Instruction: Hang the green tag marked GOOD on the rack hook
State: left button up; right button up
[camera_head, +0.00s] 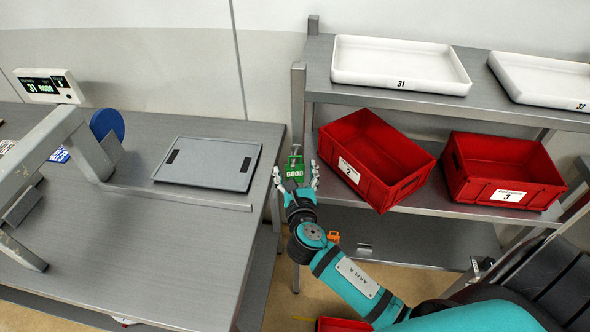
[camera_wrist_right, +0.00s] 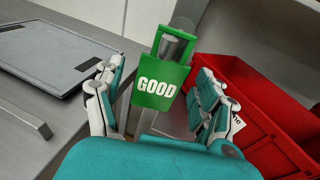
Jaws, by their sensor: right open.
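The green tag marked GOOD (camera_head: 297,172) is at the rack's left front post in the head view, its lettering upright. In the right wrist view the tag (camera_wrist_right: 158,86) hangs slightly tilted, and the grey rounded end of the rack hook (camera_wrist_right: 175,47) shows within its top loop. The loop appears to be around the hook; the contact is hard to make out. My right gripper (camera_head: 296,184) is open, with its fingers on either side of the tag and visible gaps to it in the right wrist view (camera_wrist_right: 160,104). My left gripper is out of view.
A red bin (camera_head: 398,148) sits on the rack shelf close to the right of my gripper. Another red bin (camera_head: 502,168) stands further right. White trays (camera_head: 400,82) are on top. A table with a grey tray (camera_head: 208,164) is at left.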

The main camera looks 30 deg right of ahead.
jog(key=v, duration=1.1)
jog(key=s+a+f+m+g+y+b, duration=0.15)
jog(key=s+f+m+g, duration=0.3)
jog(key=f, duration=1.25)
jog(key=s+f+m+g+y+b, duration=0.1)
jog(key=s+f+m+g+y, duration=0.3)
jog(key=f, duration=1.3)
jog(key=s+d+f+m+g+b, duration=0.1)
jog(key=s+f+m+g, duration=0.1)
jog(key=s+f+m, duration=0.8)
jog(key=s+d+f+m+g, duration=0.1)
jog(key=s+f+m+g, duration=0.2)
jog(key=s+f+m, duration=0.7)
jog(key=s+f+y, duration=0.1)
jog(key=s+f, duration=0.1)
jog(key=s, duration=0.5)
jog(key=shift+s+b, duration=0.35)
jog(key=shift+d+m+g, duration=0.15)
jog(key=shift+m+g, duration=0.1)
